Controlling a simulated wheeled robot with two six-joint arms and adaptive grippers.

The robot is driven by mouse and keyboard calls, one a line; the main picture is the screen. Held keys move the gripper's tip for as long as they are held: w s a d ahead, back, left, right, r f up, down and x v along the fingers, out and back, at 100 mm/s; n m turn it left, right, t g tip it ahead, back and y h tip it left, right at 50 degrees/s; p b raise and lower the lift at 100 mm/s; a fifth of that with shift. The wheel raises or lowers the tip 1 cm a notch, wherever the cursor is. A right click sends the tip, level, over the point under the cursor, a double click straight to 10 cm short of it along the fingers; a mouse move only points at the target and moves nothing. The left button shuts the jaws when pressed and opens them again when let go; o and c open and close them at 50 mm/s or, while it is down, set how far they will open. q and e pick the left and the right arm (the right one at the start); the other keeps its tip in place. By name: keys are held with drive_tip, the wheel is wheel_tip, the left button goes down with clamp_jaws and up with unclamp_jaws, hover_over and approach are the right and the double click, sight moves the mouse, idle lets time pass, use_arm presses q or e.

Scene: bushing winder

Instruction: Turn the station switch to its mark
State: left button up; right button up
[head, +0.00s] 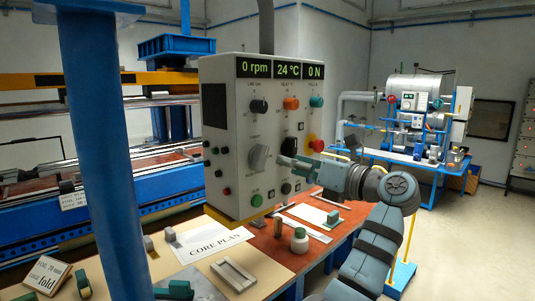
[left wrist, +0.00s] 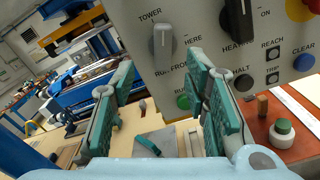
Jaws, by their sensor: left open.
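The station switch is a large grey knob (head: 258,158) on the front of the grey control box (head: 228,200). In the left wrist view the knob (left wrist: 163,46) stands nearly upright, between the labels TOWER at upper left and HERE at right, with RUN FROM below. My left gripper (head: 288,163) is in front of the panel, just right of the knob in the head view. In the left wrist view its green-padded fingers (left wrist: 162,72) are spread apart and empty, below the knob and either side of it. Any contact cannot be told. My right gripper is not in view.
Smaller knobs, including an orange one (head: 291,103), sit above the switch. A red emergency button (head: 315,144) and a black switch (left wrist: 237,18) are to its right. A green button (left wrist: 183,101) is below.

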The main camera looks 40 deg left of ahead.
sight(265, 156)
use_arm(q)
drive_tip(key=a, duration=0.5)
drive_tip(key=shift+a+r+p, duration=0.2)
drive_tip(key=shift+a+p, duration=0.05)
drive_tip(key=shift+p, duration=0.15)
drive_tip(key=a, duration=0.1)
drive_tip(key=w+a, duration=0.1)
drive_tip(key=a, duration=0.1)
drive_tip(key=shift+w+a+f+p, duration=0.2)
drive_tip(key=shift+a+f+p, duration=0.1)
drive_tip(key=shift+w+a, duration=0.1)
drive_tip(key=shift+a, duration=0.35)
drive_tip(key=shift+s+d, duration=0.15)
drive_tip(key=shift+s, duration=0.1)
clamp_jaws()
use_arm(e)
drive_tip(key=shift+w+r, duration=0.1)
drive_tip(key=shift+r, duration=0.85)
